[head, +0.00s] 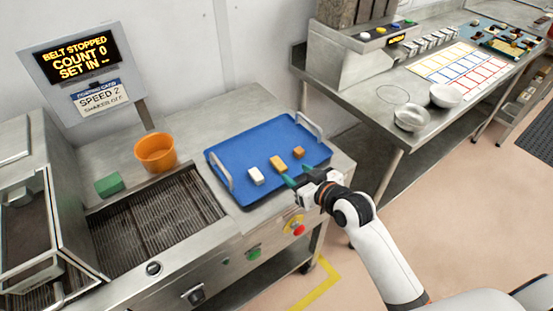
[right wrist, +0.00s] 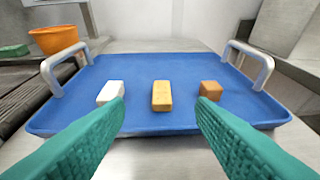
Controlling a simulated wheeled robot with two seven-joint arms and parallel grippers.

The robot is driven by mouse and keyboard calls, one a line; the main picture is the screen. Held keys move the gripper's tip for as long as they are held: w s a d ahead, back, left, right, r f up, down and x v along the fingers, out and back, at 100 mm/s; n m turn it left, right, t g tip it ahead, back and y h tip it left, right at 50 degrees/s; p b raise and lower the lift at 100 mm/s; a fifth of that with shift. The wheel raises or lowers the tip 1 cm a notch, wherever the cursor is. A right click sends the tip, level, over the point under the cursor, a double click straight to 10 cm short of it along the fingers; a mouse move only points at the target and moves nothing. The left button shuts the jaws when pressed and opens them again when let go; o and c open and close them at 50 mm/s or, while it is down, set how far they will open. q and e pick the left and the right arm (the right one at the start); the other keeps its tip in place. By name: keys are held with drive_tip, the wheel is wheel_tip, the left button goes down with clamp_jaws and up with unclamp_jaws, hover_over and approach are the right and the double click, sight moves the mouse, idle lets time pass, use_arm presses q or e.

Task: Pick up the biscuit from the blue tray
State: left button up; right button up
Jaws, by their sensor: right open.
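The blue tray (head: 232,160) lies on the steel counter, with a metal handle at each end. Three small blocks sit on it in a row: a white one (head: 256,176), a yellow-tan one (head: 278,164) and a brown one (head: 298,152). I cannot tell for sure which is the biscuit; the yellow-tan bar (right wrist: 161,96) is in the middle in the right wrist view. My right gripper (head: 297,175) is open and empty at the tray's near edge, its green fingers pointing at the row. In the right wrist view the yellow-tan bar lies between and beyond the fingertips. My left gripper is not in view.
An orange bowl (head: 155,151) and a green block (head: 109,185) stand left of the tray, by the belt (head: 155,220). The sign (head: 82,60) reads "BELT STOPPED". The tray handles (right wrist: 66,68) stand up at both sides. Another bench with bowls (head: 411,117) is at right.

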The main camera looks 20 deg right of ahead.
sight(280, 164)
drive_tip(key=x, duration=0.3)
drive_tip(key=shift+w+f, duration=0.15)
drive_tip(key=shift+w, duration=0.15)
drive_tip(key=shift+w+a+f+p, duration=0.1)
drive_tip(key=shift+w+f+p, duration=0.1)
drive_tip(key=shift+w+p, duration=0.1)
drive_tip(key=shift+f+p+x, duration=0.15)
drive_tip(key=shift+p+x, duration=0.1)
drive_tip(key=shift+x, duration=0.95)
drive_tip(key=shift+f+p+x, duration=0.15)
drive_tip(key=shift+p+x, duration=0.05)
drive_tip(key=shift+x, duration=1)
drive_tip(key=shift+s, duration=0.1)
drive_tip(key=c, duration=1)
